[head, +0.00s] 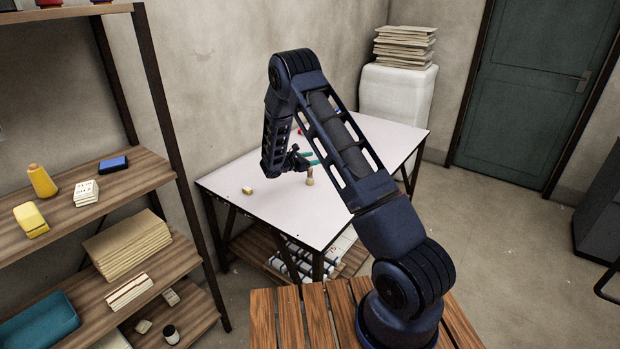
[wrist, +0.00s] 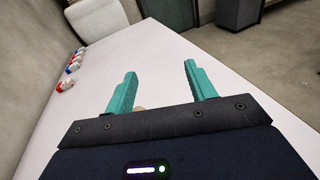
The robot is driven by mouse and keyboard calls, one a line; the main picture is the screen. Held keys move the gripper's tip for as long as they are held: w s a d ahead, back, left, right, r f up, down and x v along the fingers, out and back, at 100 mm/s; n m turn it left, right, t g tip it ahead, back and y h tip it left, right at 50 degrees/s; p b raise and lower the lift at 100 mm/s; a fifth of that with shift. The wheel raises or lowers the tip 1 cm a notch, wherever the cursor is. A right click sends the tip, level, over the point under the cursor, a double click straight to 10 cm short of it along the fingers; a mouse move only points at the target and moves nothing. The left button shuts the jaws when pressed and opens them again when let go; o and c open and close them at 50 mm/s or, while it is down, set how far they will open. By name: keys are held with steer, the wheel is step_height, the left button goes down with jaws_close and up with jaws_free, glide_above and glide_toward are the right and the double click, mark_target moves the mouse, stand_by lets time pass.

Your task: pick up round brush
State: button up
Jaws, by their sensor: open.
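A small upright piece with a brown top and pale lower end, which looks like the round brush (head: 310,179), stands on the white table. My gripper (head: 312,158) is above the table, close to the top of this piece in the head view; I cannot tell whether they touch. In the wrist view my gripper (wrist: 160,70) has its two teal fingers wide apart with nothing between their tips. A small pale bit (wrist: 140,109) shows beside the base of the left finger, mostly hidden by the gripper body; I cannot tell if it is the brush.
The white table (head: 240,212) is mostly clear. A small tan block (head: 247,190) lies near its left edge. Several red, white and blue items (wrist: 65,85) line the table's left side in the wrist view. A wooden shelf (head: 125,170) with goods stands at left.

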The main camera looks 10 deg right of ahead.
mark_target(310, 175)
steer(key=w+a+f+n+t, duration=0.1)
steer(key=a+f, duration=0.1)
steer(key=f, duration=0.1)
steer(key=w+a+f+n+t, duration=0.1)
steer(key=a+f+n, duration=0.1)
steer(key=f, duration=0.2)
steer(key=w+a+f+n+t, duration=0.1)
steer(key=a+f+n+t, duration=0.1)
steer(key=f, duration=0.2)
steer(key=shift+a+y, duration=0.15)
steer(key=shift+y, duration=0.25)
steer(key=shift+x, duration=2.85)
steer(key=shift+f+x, duration=0.1)
steer(key=shift+x, duration=1.15)
steer(key=shift+f+x, duration=0.15)
steer(key=shift+x, duration=1.15)
steer(key=c, duration=1.1)
